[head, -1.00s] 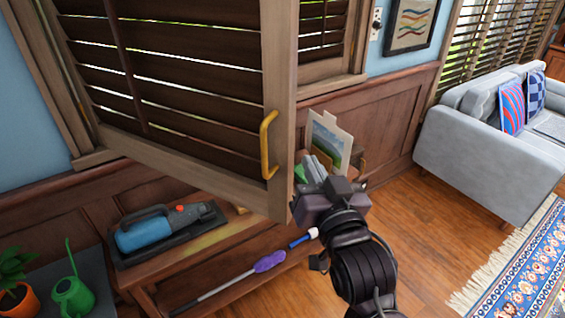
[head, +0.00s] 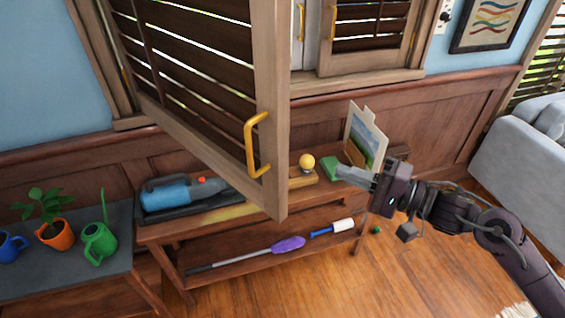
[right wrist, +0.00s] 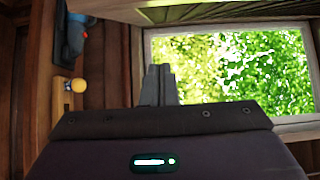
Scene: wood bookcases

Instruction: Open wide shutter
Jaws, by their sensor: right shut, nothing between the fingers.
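A wide louvred shutter panel (head: 190,62) with a wooden frame stands swung out from the window, on the left of the head view. Its yellow handle (head: 257,145) is on the free edge. My right gripper (head: 343,172) is to the right of that edge, apart from the panel and handle. Its fingers are shut and empty and point left. In the right wrist view the shut fingers (right wrist: 157,86) show before the bright window opening (right wrist: 235,70). My left gripper is not in view.
A smaller shutter (head: 370,32) with a yellow handle is at the window. Below is a bench (head: 215,262) with a blue tool (head: 170,195), a yellow ball (head: 307,161) and a picture (head: 366,138).

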